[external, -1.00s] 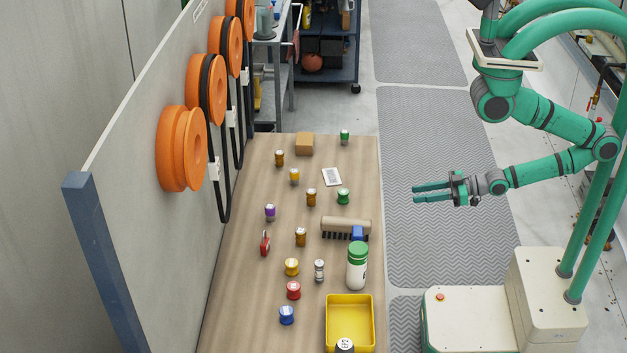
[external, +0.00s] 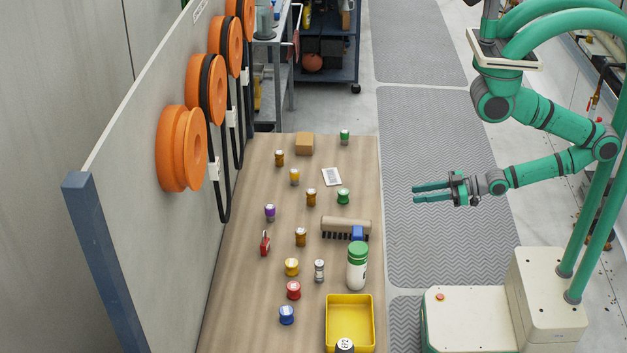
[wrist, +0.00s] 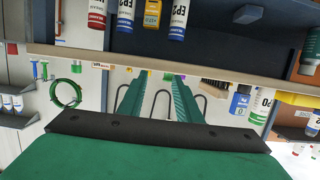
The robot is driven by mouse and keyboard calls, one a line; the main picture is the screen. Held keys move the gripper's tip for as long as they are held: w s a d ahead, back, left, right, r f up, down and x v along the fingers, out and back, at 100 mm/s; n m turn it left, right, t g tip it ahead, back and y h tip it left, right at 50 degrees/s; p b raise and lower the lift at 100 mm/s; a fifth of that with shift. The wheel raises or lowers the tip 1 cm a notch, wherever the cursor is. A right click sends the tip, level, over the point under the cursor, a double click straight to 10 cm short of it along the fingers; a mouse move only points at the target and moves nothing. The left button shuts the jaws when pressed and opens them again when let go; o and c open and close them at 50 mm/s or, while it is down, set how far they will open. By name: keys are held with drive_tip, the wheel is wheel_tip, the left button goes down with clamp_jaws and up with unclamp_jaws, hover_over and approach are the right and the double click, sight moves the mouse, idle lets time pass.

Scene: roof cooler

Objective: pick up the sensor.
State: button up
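My gripper (external: 416,193) is open and empty, with its two green fingers apart. It hangs over the grey floor mat, to the right of the workbench (external: 235,290). In the wrist view both fingers of my gripper (wrist: 159,76) show with nothing between them. I cannot tell for sure which item is the sensor. A small grey-and-white cylinder (external: 319,270) stands on the bench left of a green-capped white bottle (external: 357,268). A red item (external: 265,243) stands further left. My gripper touches none of these.
A yellow bin (external: 350,320) sits at the near right of the bench. A brush (external: 346,227), a blue item (external: 358,233), a cardboard box (external: 304,144), a white card (external: 332,177) and several lidded jars are spread about. A panel with orange reels (external: 182,150) walls the left side.

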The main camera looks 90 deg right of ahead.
drive_tip(key=shift+o, duration=0.4)
drive_tip(key=o, duration=0.3)
